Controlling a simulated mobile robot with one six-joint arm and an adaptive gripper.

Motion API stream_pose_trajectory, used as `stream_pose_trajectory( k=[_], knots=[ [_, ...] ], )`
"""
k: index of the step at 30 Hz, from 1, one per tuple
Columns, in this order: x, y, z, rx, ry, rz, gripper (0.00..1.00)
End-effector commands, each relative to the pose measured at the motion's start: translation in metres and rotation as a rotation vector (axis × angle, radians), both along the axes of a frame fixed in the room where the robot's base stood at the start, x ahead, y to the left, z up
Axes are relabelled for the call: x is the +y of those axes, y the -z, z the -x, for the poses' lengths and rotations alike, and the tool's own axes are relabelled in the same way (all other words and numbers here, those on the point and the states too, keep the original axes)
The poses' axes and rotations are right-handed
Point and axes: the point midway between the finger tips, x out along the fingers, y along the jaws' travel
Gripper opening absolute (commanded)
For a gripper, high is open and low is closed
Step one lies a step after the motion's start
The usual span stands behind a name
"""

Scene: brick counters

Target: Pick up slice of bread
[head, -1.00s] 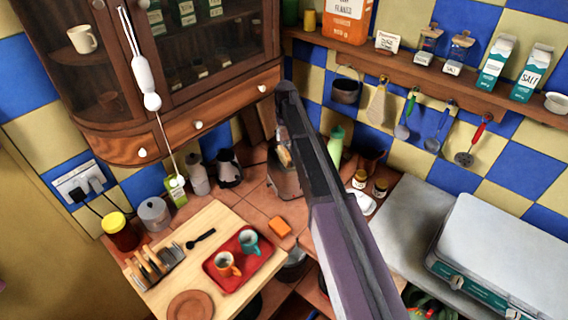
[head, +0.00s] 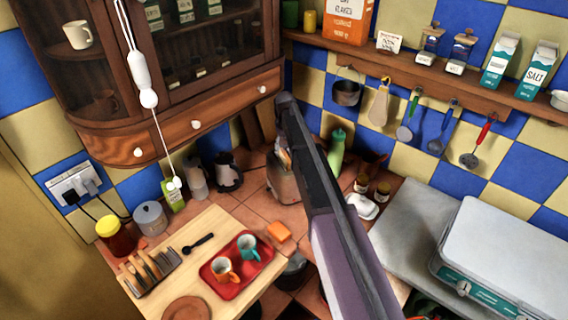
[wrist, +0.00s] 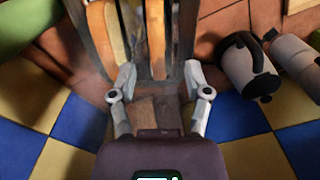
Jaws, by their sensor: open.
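Bread slices (wrist: 155,38) stand upright in the slots of a metallic toaster (wrist: 180,30) in the wrist view; another slice (wrist: 106,38) is to their left. My gripper (wrist: 160,78) is open, its two fingers apart at the near end of the toaster, with one bread slice lined up between them. I cannot tell whether the fingers touch anything. In the head view the toaster (head: 285,188) stands on the tiled counter, partly behind my arm, with bread (head: 284,160) showing at its top. My gripper is hidden there.
In the head view a wooden board (head: 205,232) holds a toast rack (head: 150,272) and a red tray (head: 228,288) with two mugs. A wooden cabinet (head: 165,138) hangs above the counter.

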Motion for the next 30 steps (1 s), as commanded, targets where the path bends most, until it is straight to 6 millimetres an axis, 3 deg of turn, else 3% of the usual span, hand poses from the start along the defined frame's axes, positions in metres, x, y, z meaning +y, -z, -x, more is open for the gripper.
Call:
stream_pose_trajectory(
  k=[8,24,30],
  knots=[
    [0.000,0.010,-0.001,0.000,0.000,0.000,0.63],
    [-0.001,0.048,-0.002,0.000,0.000,0.000,0.63],
    [-0.001,0.053,-0.002,0.000,0.000,0.000,0.63]
  ],
)
